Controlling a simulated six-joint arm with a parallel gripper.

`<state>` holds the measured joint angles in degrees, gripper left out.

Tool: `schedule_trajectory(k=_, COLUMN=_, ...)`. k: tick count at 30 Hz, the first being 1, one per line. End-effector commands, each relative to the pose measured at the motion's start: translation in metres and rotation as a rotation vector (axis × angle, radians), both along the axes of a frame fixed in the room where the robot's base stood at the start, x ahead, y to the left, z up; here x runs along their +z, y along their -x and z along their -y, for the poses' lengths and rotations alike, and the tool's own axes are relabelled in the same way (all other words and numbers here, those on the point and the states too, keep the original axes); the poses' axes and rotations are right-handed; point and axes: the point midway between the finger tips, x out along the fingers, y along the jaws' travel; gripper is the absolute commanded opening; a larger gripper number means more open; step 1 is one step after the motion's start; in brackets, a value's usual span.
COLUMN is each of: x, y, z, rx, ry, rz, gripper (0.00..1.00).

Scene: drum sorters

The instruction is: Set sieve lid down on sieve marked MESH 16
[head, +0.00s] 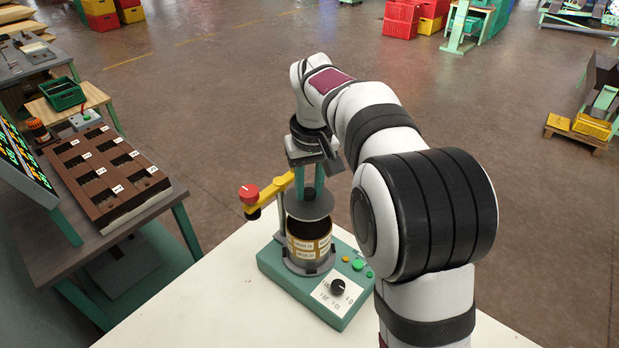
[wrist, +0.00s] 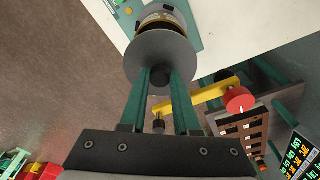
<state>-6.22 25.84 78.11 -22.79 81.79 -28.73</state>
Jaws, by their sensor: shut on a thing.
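The sieve lid (head: 309,207) is a grey disc with a black knob, which shows in the wrist view (wrist: 160,77). My gripper (head: 309,189) has its two teal fingers shut on that knob; the wrist view shows the same grip (wrist: 160,72). The lid hangs roughly level above a brass sieve stack (head: 308,246) with pale labels, whose dark upper part shows just under the lid. The lid seems slightly apart from the stack. In the wrist view the lid partly covers the stack (wrist: 162,14). The label text is too small to read surely.
The stack stands on a teal shaker base (head: 345,300) with a black dial and buttons. A yellow arm with a red button (head: 249,192) stands close left of the lid. A brown slotted rack (head: 105,172) lies on the left bench. The white table (head: 190,305) is clear at front left.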

Motion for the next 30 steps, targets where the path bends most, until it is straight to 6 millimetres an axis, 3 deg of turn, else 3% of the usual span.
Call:
schedule_trajectory(k=10, x=-0.035, y=0.000, z=0.000, rx=0.000, ry=0.000, rz=-0.001, gripper=0.00)
schedule_trajectory(k=30, x=-0.038, y=0.000, z=0.000, rx=-0.001, ry=-0.001, rz=0.000, gripper=0.00)
